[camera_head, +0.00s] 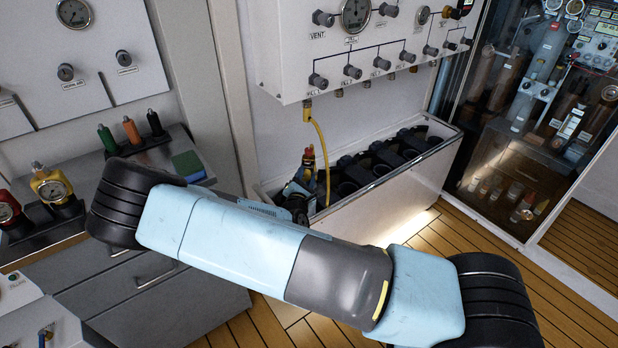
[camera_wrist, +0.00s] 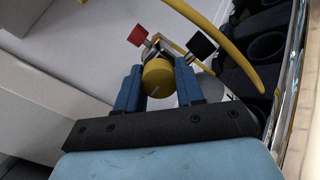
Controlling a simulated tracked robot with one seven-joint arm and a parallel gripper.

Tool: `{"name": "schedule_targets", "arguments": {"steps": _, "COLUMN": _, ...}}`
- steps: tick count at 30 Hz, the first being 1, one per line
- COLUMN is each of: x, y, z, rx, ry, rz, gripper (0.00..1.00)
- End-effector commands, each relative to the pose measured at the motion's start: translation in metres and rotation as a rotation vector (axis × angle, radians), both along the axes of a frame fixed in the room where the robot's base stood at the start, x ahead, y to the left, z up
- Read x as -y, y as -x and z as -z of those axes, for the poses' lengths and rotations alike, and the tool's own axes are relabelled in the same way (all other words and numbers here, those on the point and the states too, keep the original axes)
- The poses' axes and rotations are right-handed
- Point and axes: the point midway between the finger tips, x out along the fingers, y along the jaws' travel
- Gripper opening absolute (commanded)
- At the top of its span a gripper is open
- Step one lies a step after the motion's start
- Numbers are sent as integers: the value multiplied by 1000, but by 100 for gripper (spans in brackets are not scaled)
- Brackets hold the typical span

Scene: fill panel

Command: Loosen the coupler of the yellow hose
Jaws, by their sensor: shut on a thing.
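The yellow hose (camera_head: 321,135) hangs from the fill panel (camera_head: 370,62) and drops into the white trough. In the wrist view the yellow hose (camera_wrist: 226,42) curves down the right side. The yellow round coupler (camera_wrist: 158,77) sits between the two blue fingers of my gripper (camera_wrist: 158,88), which is shut on it. A red knob (camera_wrist: 138,35) and a black knob (camera_wrist: 203,46) stick out just beyond the coupler. In the head view my gripper (camera_head: 300,192) is at the trough's left end, partly hidden by my arm.
The white trough (camera_head: 400,195) holds several dark cylinder sockets (camera_head: 385,157); its metal rim runs close on the right in the wrist view (camera_wrist: 297,60). A grey bench (camera_head: 150,275) with gauges and coloured handles stands left. Wooden floor is open at right.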

Motion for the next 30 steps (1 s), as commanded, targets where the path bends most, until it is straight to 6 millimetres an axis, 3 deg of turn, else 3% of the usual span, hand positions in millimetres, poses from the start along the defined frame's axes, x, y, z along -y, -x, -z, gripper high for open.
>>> {"name": "schedule_targets", "arguments": {"steps": 14, "x": -4, "y": 0, "z": 1, "rx": -20, "ry": 95, "rz": 1, "gripper": 6}}
{"name": "schedule_targets", "arguments": {"steps": 30, "x": -3, "y": 1, "z": 3, "rx": -97, "ry": 549, "rz": -2, "gripper": 6}}
